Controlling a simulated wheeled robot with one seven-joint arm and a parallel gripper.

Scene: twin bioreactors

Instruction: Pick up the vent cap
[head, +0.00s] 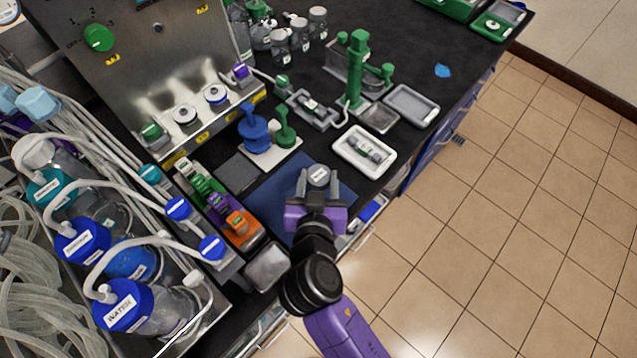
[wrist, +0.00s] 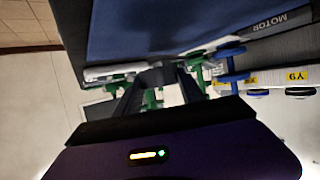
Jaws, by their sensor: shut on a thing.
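The vent cap (head: 318,175) is a small grey round cap with a white label on top. It sits between the two grey fingers of my gripper (head: 318,184), over the dark blue mat (head: 273,190) in the head view. My gripper is shut on it. In the wrist view the fingers of my gripper (wrist: 158,88) reach forward, with a dark grey piece of the cap (wrist: 156,76) between them. The cap's underside is hidden, and I cannot tell how far it is above the mat.
A white tray (head: 346,144) with a small fitting lies behind and right of my gripper. Blue and green knobbed parts stand on a white plate (head: 283,152). A rack of coloured clips (head: 253,235) is at left. Blue-capped bottles (head: 122,305) and tubing crowd the far left.

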